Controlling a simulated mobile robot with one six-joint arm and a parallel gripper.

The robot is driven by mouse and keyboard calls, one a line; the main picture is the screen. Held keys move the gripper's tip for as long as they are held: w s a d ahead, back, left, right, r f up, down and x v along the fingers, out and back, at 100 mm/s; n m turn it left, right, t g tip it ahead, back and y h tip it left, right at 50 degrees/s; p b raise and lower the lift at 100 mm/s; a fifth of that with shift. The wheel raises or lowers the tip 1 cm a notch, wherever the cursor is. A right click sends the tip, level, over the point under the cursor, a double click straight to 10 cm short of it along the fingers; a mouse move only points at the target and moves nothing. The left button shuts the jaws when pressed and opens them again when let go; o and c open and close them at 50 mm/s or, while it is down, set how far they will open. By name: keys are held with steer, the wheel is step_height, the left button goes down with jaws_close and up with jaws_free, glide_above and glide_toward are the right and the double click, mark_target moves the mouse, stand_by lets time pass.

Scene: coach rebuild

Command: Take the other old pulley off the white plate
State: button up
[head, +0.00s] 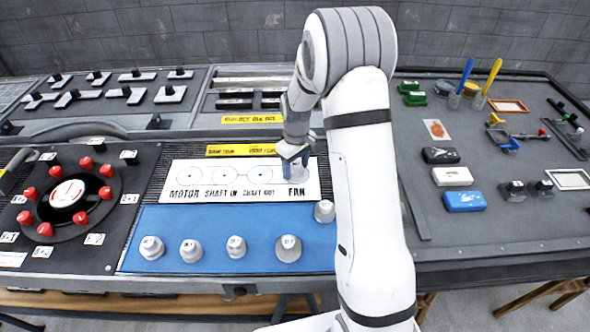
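A round dial with red knobs (68,193) lies to the left. My arm covers the strip right of the plate. A grey board (440,222) on the right holds several boxes, such as a blue one (464,201), and small tools. Yellow label strips (241,150) lie behind the plate.

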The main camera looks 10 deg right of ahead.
steer(key=c, duration=0.9)
steer(key=shift+r, duration=0.1)
